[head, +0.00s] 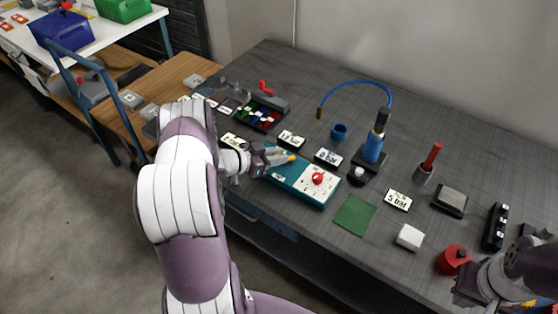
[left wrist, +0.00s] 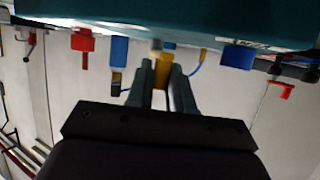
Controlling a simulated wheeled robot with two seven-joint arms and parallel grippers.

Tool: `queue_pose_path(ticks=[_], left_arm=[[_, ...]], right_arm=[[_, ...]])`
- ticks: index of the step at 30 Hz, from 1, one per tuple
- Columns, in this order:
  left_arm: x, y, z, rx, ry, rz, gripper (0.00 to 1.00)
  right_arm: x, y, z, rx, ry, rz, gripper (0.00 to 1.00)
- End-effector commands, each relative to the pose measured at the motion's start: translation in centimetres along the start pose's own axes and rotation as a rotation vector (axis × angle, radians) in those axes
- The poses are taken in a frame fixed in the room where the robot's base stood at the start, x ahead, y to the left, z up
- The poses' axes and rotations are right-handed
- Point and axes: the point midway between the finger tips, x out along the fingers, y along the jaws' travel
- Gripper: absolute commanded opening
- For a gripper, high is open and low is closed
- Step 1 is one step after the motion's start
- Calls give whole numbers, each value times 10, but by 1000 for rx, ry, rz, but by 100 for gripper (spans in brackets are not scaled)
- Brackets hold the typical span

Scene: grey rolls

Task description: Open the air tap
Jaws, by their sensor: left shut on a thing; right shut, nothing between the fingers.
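A teal box (head: 312,198) with a white dial face and a red knob (head: 318,178) stands at the bench's near edge. My left gripper (head: 283,158) is at the box's far-left end, shut on a small yellow handle, apparently the air tap's. In the left wrist view the yellow handle (left wrist: 161,74) is between the fingers, just below the teal box's edge (left wrist: 110,14); which way the tap is turned is hard to tell. My right gripper (head: 468,291) is shut and empty at the lower right, partly cut off and apart from the box.
A blue bottle-like device (head: 374,147) with a curved blue hose (head: 350,84) stands behind the box. A "5 bar" card (head: 398,201), a green mat (head: 354,214) and a white block (head: 409,237) lie to the right. A red cylinder (head: 453,260) is near my right gripper.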

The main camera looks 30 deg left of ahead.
Motion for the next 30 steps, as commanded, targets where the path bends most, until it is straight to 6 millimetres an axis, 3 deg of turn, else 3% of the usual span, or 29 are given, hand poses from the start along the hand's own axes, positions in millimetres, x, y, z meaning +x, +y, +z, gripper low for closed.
queue_pose_path(ticks=[11,30], left_arm=[[9,-20,0,144,3,319,0],[25,-33,-7,334,4,778,0]], right_arm=[[30,0,4,0,0,0,0],[106,0,13,0,0,0,0]])
